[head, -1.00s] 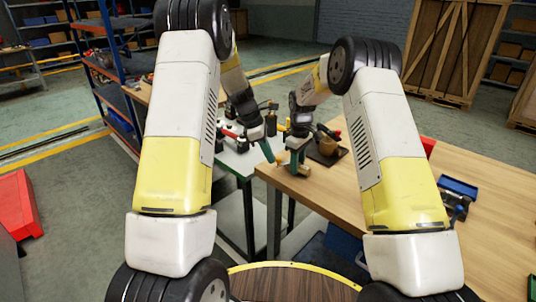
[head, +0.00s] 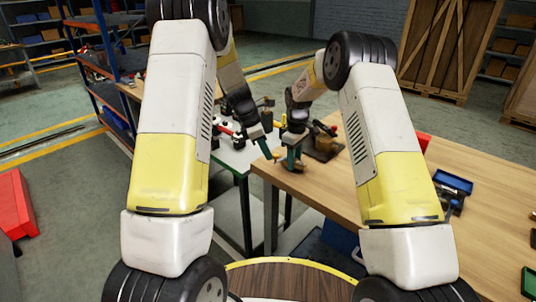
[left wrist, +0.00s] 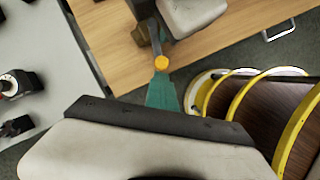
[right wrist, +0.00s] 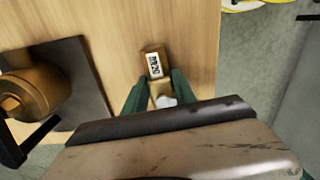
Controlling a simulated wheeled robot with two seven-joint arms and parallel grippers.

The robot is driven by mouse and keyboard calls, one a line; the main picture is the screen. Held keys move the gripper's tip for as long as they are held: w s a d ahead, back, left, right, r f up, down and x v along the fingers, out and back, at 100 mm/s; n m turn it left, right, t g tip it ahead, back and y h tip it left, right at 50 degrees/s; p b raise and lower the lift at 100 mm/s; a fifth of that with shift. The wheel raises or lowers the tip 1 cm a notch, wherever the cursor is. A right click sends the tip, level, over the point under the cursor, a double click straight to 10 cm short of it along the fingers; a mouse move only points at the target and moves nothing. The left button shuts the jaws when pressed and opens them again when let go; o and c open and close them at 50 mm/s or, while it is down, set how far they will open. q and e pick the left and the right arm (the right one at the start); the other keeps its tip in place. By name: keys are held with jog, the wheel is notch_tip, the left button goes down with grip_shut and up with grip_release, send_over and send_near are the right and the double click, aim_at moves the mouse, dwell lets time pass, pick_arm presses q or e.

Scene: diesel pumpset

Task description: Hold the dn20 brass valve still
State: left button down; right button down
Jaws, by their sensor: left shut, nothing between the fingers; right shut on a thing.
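The brass valve, a small block with a white DN20 label (right wrist: 153,65), is between the teal fingers of my right gripper (right wrist: 160,88) over the wooden bench. My right gripper is shut on it and also shows in the head view (head: 292,163). A pale rounded part shows between those fingers. My left gripper (left wrist: 161,77) is shut and empty. Its tips lie right by a round orange-yellow end piece (left wrist: 162,63) beside the valve; I cannot tell if they touch. In the head view my left gripper (head: 272,156) is just left of the right one.
A larger brass fitting (right wrist: 35,92) sits on a dark plate (right wrist: 82,75) beside the valve.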

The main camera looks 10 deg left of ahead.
pick_arm(q)
jog(key=a+r, duration=0.8)
jog(key=r, duration=0.1)
jog(key=w+f+m+g+h, duration=0.15)
jog(key=w+m, duration=0.25)
jog(key=m, duration=1.3)
jog(key=w+m+g+h, duration=0.2)
jog(key=w+m, duration=0.3)
jog(key=m, duration=1.1)
jog(key=shift+y, duration=0.25)
jog(key=x, duration=0.9)
jog(key=shift+s+a+f, duration=0.1)
jog(key=shift+s+f, duration=0.1)
jog(key=shift+f, duration=0.15)
jog(key=shift+s+d, duration=0.95)
jog(key=shift+s, duration=0.15)
jog(key=shift+s+d+t, duration=0.25)
jog(key=shift+s+d, duration=0.05)
jog(key=shift+s, duration=0.15)
